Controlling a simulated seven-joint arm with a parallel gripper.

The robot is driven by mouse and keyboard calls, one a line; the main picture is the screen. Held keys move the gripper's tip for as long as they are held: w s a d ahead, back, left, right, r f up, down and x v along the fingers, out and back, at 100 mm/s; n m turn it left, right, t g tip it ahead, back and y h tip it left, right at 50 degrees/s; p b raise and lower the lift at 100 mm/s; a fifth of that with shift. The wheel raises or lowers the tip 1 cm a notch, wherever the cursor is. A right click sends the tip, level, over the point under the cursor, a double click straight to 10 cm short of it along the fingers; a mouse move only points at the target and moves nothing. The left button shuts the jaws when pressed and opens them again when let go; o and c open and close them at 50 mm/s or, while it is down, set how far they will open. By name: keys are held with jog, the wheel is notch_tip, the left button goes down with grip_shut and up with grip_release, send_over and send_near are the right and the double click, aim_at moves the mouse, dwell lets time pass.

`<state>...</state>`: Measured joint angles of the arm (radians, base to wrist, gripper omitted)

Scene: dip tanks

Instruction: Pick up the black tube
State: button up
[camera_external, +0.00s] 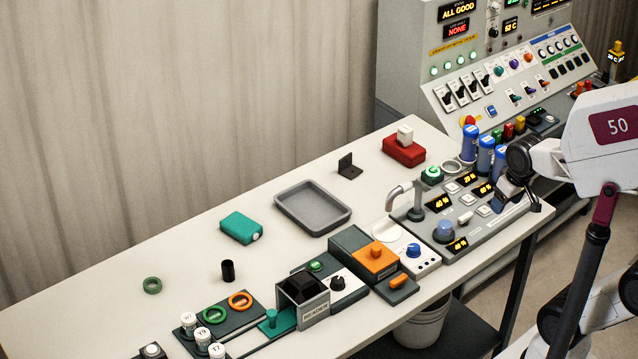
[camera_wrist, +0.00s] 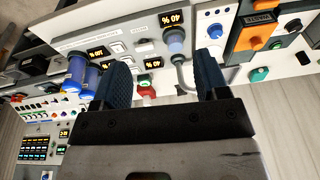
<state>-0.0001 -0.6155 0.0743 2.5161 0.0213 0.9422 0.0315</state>
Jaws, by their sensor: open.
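The black tube (camera_external: 228,270) stands upright on the white table in the external view, left of the reader box and behind the green and orange rings. Nothing touches it.
The reader box (camera_external: 312,315), a tap (camera_external: 398,192) and blue cylinders (camera_external: 470,143) stand between or near my gripper. Table around the tube is clear.

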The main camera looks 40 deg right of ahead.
jog(key=w+a+f+m+g+y, duration=0.25)
jog(key=w+a+m+y, duration=0.55)
jog(key=w+a, duration=1.9)
jog(key=m+y, duration=0.5)
jog(key=m, duration=0.5)
send_near(228, 271)
jog(key=shift+w+a+f+t, duration=0.15)
jog(key=shift+w+t, duration=0.15)
jog(key=shift+t, duration=0.15)
jog(key=shift+w+a+f, duration=0.15)
jog(key=shift+a+f, duration=0.1)
jog(key=shift+a, duration=0.05)
jog(key=shift+x, duration=1.25)
jog(key=shift+a, duration=0.1)
